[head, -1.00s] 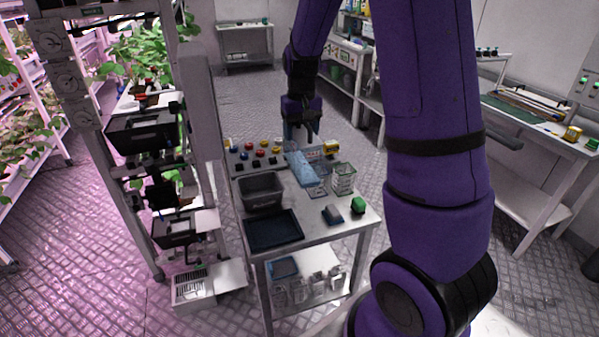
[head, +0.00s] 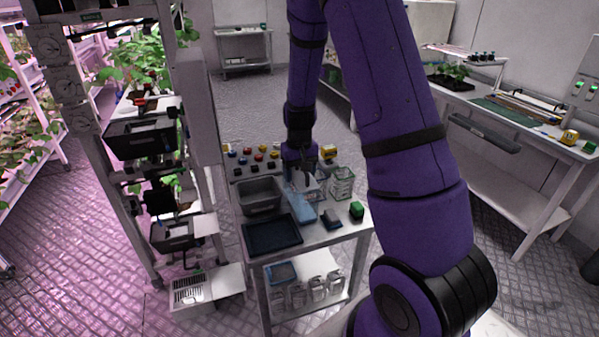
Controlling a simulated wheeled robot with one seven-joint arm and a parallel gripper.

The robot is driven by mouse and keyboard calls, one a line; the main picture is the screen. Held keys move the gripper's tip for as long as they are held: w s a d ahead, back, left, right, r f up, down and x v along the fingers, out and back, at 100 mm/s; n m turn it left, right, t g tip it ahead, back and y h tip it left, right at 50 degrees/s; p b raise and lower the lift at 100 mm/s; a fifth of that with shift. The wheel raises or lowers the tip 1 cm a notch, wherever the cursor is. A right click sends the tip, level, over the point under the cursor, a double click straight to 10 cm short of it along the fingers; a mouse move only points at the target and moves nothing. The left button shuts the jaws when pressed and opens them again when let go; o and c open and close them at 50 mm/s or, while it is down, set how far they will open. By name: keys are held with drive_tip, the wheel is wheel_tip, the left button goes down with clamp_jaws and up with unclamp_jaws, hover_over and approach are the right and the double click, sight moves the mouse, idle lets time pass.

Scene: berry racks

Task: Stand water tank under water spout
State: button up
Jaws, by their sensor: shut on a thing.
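A light-blue, see-through tank (head: 302,207), which looks like the water tank, is at the middle of the white table. My gripper (head: 304,182) points down at its upper end and is shut on it. The fingertips are small and partly blurred against the tank. Whether the tank touches the table top I cannot tell. A white unit with a slotted grille (head: 188,290) stands low at the foot of the plant rack, left of the table. A small dark fitting above that grille may be the water spout, but it is too small to be sure.
On the table (head: 340,227) are a grey bin (head: 261,192), a dark tray (head: 272,235), a clear basket (head: 342,183), a green item (head: 356,210) and several coloured knobs behind. Clear containers stand on its lower shelf. Bare floor lies behind the table and to its right.

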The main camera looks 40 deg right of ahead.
drive_tip(key=o, duration=0.9)
drive_tip(key=shift+f, duration=0.1)
drive_tip(key=o, duration=0.5)
